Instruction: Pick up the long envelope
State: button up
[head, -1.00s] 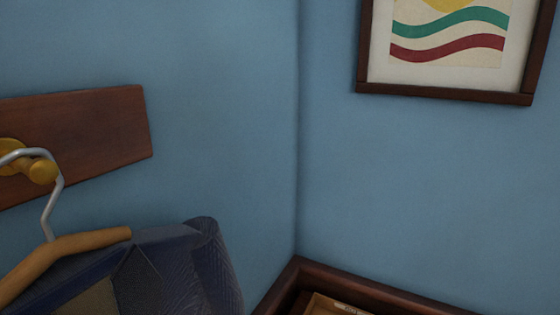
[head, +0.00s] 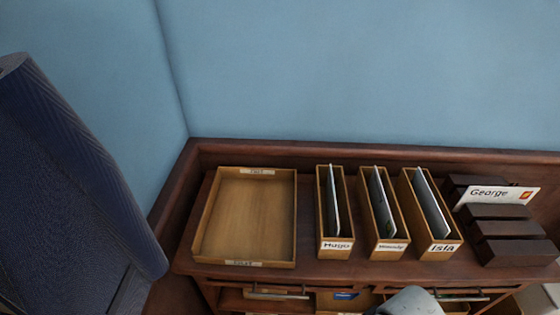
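A white envelope (head: 497,195) marked "George", with an orange stamp, stands in the dark slotted rack (head: 512,227) at the right end of the bookcase top. Thin pale envelopes or cards stand on edge in the narrow wooden boxes labelled "Hugo" (head: 336,246), another name too blurred to read (head: 389,246), and "Isla" (head: 444,247). Only their edges show, so I cannot compare their lengths. A grey rounded part at the bottom edge looks like my arm. My gripper's fingers are not in view.
A shallow wooden tray (head: 246,263), apparently empty, lies at the left of the bookcase top (head: 308,215). Drawers or shelves with metal handles (head: 278,294) lie below. Blue wall rises behind.

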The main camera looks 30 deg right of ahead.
aim_at(494, 195)
jog(key=k+l+u, duration=0.15)
jog(key=k+l, duration=0.2)
jog(key=l, duration=0.55)
jog(key=k+l+u, duration=0.2)
jog(key=k+l, duration=0.2)
jog(key=l, duration=0.45)
jog(key=k+l+u, duration=0.15)
jog(key=k+l, duration=0.3)
jog(key=l, duration=0.35)
jog(key=k+l+u, duration=0.2)
jog(key=k+l, duration=0.3)
jog(key=l, duration=0.25)
jog(key=k+l+u, duration=0.15)
jog(key=k+l, duration=0.4)
jog(key=l, duration=0.1)
